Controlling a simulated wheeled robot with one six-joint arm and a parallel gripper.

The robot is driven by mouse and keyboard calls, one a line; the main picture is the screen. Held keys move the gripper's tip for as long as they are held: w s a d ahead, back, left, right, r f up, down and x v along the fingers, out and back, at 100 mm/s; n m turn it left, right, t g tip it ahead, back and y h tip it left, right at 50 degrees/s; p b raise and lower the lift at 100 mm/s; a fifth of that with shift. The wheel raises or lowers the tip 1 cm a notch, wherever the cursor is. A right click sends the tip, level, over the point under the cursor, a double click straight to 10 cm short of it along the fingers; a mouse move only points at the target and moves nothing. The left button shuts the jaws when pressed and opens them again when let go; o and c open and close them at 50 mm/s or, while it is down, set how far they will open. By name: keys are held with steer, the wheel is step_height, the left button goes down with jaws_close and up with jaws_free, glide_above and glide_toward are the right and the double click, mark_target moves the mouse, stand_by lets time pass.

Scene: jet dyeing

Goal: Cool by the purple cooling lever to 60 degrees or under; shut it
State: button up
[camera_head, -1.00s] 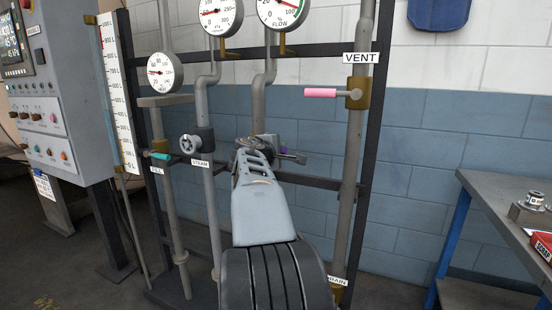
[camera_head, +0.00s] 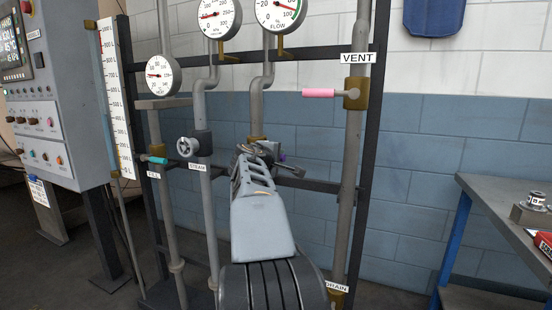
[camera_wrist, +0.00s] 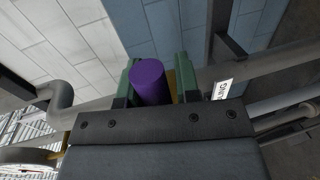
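The purple cooling lever (camera_wrist: 148,82) shows in the wrist view as a thick round handle, its end towards the camera. It lies between the two green fingers of my gripper (camera_wrist: 156,84), close by the left finger. A gap with brass behind it shows by the right finger, so the gripper looks open around the lever. In the head view only a small purple patch (camera_head: 282,157) shows beside my gripper (camera_head: 268,153); my arm hides most of the valve. The control panel's screen (camera_head: 13,58) is at the left edge, its digits too small to read surely.
A pink vent lever (camera_head: 320,93) sticks out left of its pipe. A teal-handled valve (camera_head: 157,160) and a steam handwheel (camera_head: 187,147) are left of my arm. Gauges, including the flow gauge (camera_head: 279,12), hang above. A workbench (camera_head: 500,200) stands at right.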

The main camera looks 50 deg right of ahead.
steer(key=o, duration=0.4)
steer(key=shift+c, duration=0.2)
steer(key=v, duration=1.3)
steer(key=shift+s+a+p, duration=0.15)
steer(key=shift+a+p, duration=0.2)
steer(key=shift+p, duration=0.05)
steer(key=shift+r, duration=0.15)
steer(key=s+a+f+m+y+p, duration=0.1)
steer(key=a+y+p, duration=0.6)
steer(key=a+p, duration=0.7)
steer(key=s+a+m+y+p, duration=0.1)
steer(key=s+a+y+p, duration=0.2)
steer(key=a+y+p, duration=0.5)
steer(key=a+p, duration=0.7)
steer(key=a, duration=0.1)
steer(key=shift+s+f+m+y, duration=0.25)
steer(key=shift+f+m+y, duration=0.05)
steer(key=shift+f, duration=0.05)
